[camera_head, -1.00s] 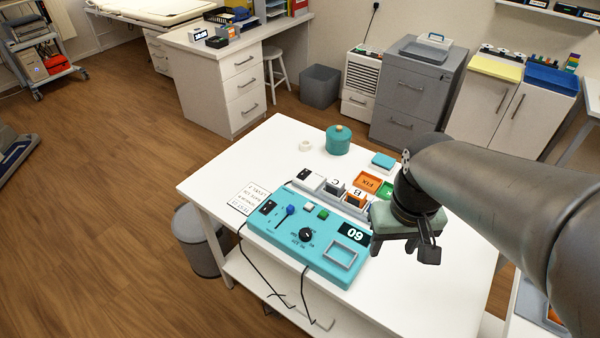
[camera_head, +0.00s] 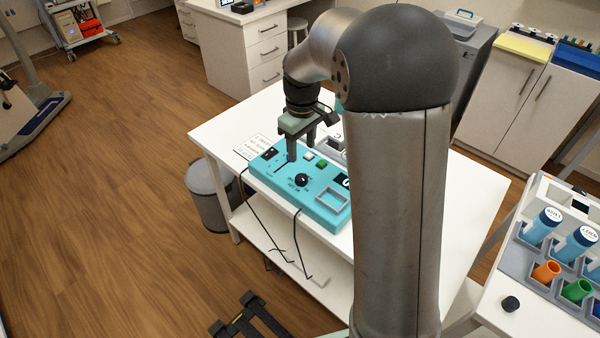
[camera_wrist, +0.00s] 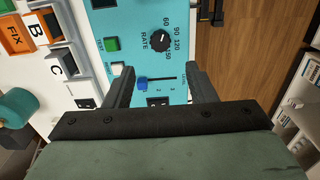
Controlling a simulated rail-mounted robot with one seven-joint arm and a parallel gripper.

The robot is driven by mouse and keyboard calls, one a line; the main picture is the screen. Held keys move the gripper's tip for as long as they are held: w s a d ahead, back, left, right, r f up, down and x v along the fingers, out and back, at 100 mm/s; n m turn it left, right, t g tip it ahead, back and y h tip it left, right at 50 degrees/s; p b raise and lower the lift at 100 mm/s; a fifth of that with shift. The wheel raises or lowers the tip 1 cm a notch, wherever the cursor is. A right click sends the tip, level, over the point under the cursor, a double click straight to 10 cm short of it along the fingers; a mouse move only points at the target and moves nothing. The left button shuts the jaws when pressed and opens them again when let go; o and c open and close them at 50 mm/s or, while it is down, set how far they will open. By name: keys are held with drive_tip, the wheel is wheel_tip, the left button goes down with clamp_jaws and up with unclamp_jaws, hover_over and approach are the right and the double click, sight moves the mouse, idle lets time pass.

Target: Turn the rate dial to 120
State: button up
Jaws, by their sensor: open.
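The teal console (camera_head: 323,212) lies on the white table. Its black rate dial (camera_head: 302,180) also shows in the wrist view (camera_wrist: 160,39), ringed by the marks 60, 90, 120 and 150. I cannot tell surely which mark its pointer meets. My gripper (camera_head: 301,150) is open and empty, pointing down over the slider end of the console. In the wrist view, the blue slider knob (camera_wrist: 143,84) shows between my fingers (camera_wrist: 160,74), and the dial lies beyond the fingertips. The display (camera_head: 342,180) is partly hidden by my arm.
A green button (camera_wrist: 112,44) and a white button (camera_wrist: 118,68) sit beside the slider. Black cables (camera_head: 296,232) hang off the table front. A side table (camera_head: 500,318) holds bottles at right.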

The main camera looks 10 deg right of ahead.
sight(301, 177)
wheel_tip(301, 177, down, 10)
drive_tip(key=shift+f+p, duration=0.2)
drive_tip(key=shift+p, duration=0.1)
drive_tip(key=c, duration=1)
